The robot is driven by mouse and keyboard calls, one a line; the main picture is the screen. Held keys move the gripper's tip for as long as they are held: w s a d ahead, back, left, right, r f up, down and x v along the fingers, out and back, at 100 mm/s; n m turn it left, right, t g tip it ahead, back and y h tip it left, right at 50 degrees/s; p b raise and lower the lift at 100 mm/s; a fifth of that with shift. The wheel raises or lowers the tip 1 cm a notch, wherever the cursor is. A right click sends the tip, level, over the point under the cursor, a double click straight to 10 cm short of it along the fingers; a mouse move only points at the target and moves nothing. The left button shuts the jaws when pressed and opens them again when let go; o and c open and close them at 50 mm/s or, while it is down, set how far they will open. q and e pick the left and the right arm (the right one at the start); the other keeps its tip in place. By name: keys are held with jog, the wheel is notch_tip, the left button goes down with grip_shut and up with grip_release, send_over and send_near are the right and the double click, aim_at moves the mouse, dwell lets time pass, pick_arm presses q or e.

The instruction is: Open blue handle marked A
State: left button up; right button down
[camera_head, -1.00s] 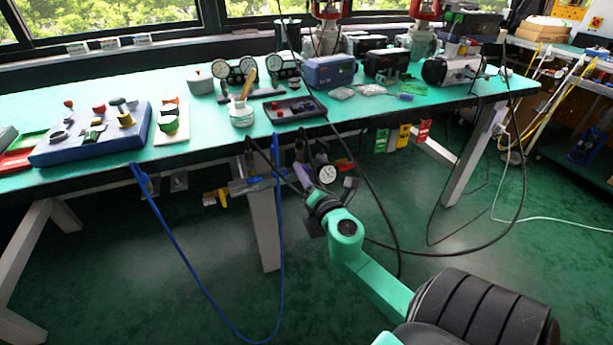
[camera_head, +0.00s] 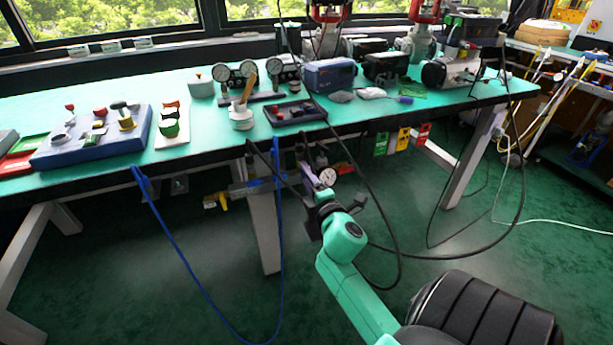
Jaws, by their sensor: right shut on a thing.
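A blue-violet handle (camera_head: 306,173) hangs below the front edge of the workbench, just left of a round white gauge (camera_head: 327,176). It is small, and I cannot read a letter on it. My right gripper (camera_head: 311,192) reaches up to it from below and is shut on it. The dark gripper body hides the handle's lower part and most of the fingers. My left gripper is not in view.
The green workbench (camera_head: 230,148) runs above the gripper, with gauges and boxes on it. Black cables (camera_head: 383,215) hang right of my arm. A blue hose (camera_head: 168,240) loops at left. A yellow-handled valve (camera_head: 217,200) sits left of the bench leg (camera_head: 264,230).

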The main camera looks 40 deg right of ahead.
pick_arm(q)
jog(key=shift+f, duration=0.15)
pick_arm(e)
jog(key=shift+m, duration=0.3)
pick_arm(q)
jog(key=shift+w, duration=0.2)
pick_arm(e)
jog(key=c, duration=0.6)
grip_release()
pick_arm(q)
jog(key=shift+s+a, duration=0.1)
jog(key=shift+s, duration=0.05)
